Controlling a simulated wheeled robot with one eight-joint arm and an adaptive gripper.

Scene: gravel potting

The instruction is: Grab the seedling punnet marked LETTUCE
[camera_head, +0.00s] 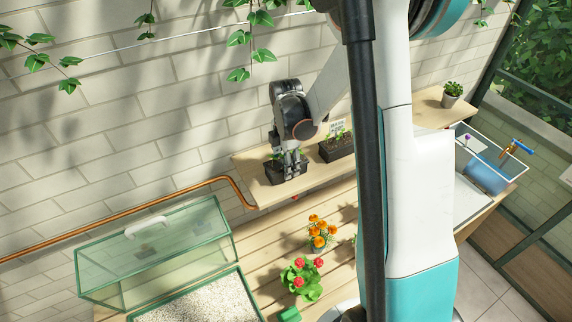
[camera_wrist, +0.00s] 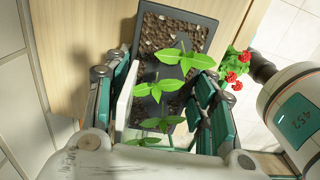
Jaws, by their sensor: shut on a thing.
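A dark seedling punnet (camera_head: 286,177) stands at the left end of the wooden wall shelf. My gripper (camera_head: 291,158) points down over it and is shut on it. In the wrist view the punnet (camera_wrist: 178,35) shows brown grainy soil and several green seedlings between my jaws (camera_wrist: 165,88). A white tag (camera_wrist: 125,97) shows nearly edge-on beside the left jaw, so its wording cannot be read. A second dark punnet (camera_head: 337,148) stands to the right on the shelf, apart from my gripper. Its white label (camera_head: 336,129) is too small to read.
The shelf (camera_head: 248,165) runs along the brick wall, with a small potted plant (camera_head: 452,94) at its right end. Below are orange flowers (camera_head: 320,232), red flowers (camera_head: 301,280), a glass case (camera_head: 155,255) and a gravel tray (camera_head: 205,300). My arm hides the middle right.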

